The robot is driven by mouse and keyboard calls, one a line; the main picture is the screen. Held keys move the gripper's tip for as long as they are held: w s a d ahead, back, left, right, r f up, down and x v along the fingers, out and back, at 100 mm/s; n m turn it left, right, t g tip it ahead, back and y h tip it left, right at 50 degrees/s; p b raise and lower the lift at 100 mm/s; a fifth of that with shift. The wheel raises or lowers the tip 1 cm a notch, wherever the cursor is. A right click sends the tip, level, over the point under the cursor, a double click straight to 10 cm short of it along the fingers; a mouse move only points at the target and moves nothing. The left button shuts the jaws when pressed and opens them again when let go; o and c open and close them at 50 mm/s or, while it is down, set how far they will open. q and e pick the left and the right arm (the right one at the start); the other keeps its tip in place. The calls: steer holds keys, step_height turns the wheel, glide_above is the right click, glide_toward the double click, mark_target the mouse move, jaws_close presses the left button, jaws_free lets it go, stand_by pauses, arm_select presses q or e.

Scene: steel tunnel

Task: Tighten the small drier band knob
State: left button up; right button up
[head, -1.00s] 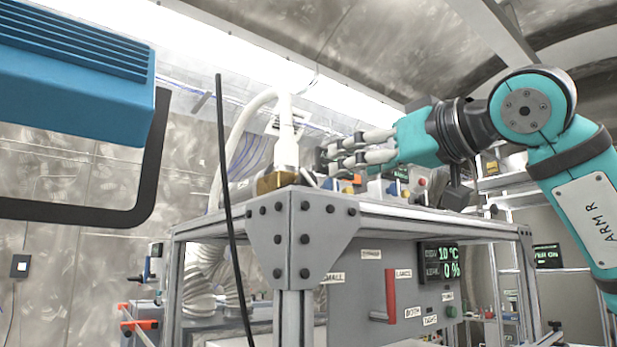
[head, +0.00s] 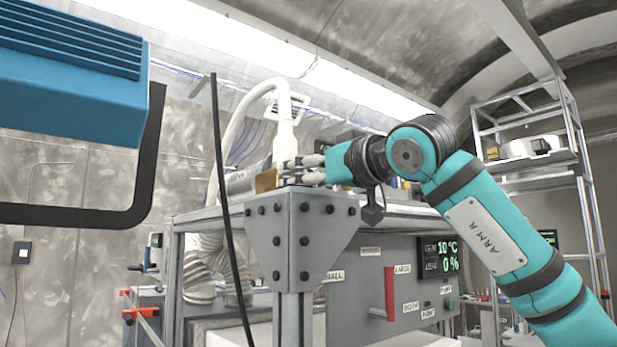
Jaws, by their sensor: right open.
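My right gripper (head: 292,170) is open at the top corner of the grey steel frame, with its fingers pointing left. Its tips are close to a brass-coloured block (head: 267,181) and to the foot of an upright white nozzle (head: 284,143); I cannot tell whether they touch. I cannot make out the small drier band knob. The grey front panel (head: 372,270) carries a red lever (head: 389,293) beside a LARGE label (head: 402,269), and a label ending in ALL (head: 334,276) further left. My left gripper is not in view.
A blue ribbed housing (head: 75,75) with a black bracket fills the upper left. A thin black cable (head: 220,180) hangs before the frame. A digital display (head: 439,257) reads 10 °C and 0 %. Metal shelves (head: 530,160) stand at right.

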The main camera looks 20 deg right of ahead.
steer(key=c, duration=1.2)
steer(key=shift+m, duration=0.3)
steer(key=shift+m+p, duration=0.35)
steer(key=shift+m, duration=2.25)
steer(key=o, duration=1.2)
